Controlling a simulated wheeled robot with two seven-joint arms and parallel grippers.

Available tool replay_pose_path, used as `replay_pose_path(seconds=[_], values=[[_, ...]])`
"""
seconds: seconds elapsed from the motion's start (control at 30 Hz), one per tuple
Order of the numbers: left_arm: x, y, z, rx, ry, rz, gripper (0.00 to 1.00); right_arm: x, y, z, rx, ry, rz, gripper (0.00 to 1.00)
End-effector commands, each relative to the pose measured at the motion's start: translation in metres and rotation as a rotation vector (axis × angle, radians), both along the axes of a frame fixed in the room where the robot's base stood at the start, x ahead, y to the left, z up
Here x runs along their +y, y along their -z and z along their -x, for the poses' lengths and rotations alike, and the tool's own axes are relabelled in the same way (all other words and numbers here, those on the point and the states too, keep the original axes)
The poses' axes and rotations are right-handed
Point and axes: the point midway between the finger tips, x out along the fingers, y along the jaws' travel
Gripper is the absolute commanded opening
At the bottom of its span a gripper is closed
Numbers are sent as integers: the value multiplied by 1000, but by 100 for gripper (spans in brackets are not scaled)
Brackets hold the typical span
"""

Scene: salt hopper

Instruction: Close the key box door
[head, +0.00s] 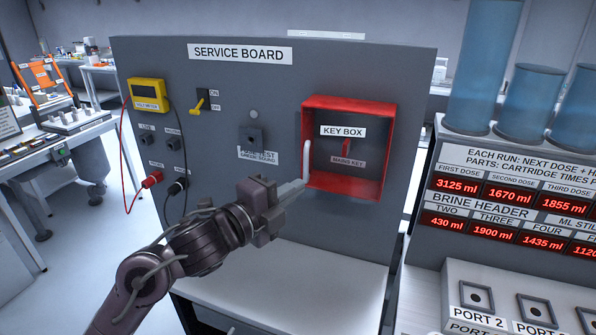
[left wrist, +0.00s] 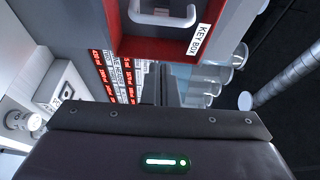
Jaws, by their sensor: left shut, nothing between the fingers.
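The red key box (head: 388,150) is on the right half of the grey service board. Its red frame surrounds a grey area with a "KEY BOX" label and a small red key above a "MAINS KEY" label. A white handle (head: 307,160) stands upright at the left edge; I cannot tell the door's exact angle. My left gripper (head: 299,186) is shut and empty, its fingertips near the handle's lower end; contact is unclear. In the left wrist view, the handle (left wrist: 162,17) and the red frame (left wrist: 160,48) show ahead. My right gripper is out of view.
The service board (head: 235,80) also carries a yellow meter (head: 149,95) with red and black leads, a yellow switch lever (head: 198,104) and a dark socket (head: 251,139). A dosing station (head: 500,165) with blue cylinders stands at right. A pale shelf (head: 300,270) lies below the board.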

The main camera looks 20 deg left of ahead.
Motion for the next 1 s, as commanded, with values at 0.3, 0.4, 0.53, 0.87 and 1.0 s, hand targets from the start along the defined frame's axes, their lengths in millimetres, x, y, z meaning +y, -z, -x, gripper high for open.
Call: replay_pose_path(seconds=[0.3,0.4,0.53,0.87,1.0], values=[[3,-3,-48,1,-3,2,0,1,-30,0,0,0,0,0],[6,-1,-54,0,-2,0,0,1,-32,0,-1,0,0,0],[7,1,-57,0,-1,1,0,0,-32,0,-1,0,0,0],[9,2,-61,-1,-1,-2,0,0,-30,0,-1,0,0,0],[20,3,-80,-2,-3,-5,0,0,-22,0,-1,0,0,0]])
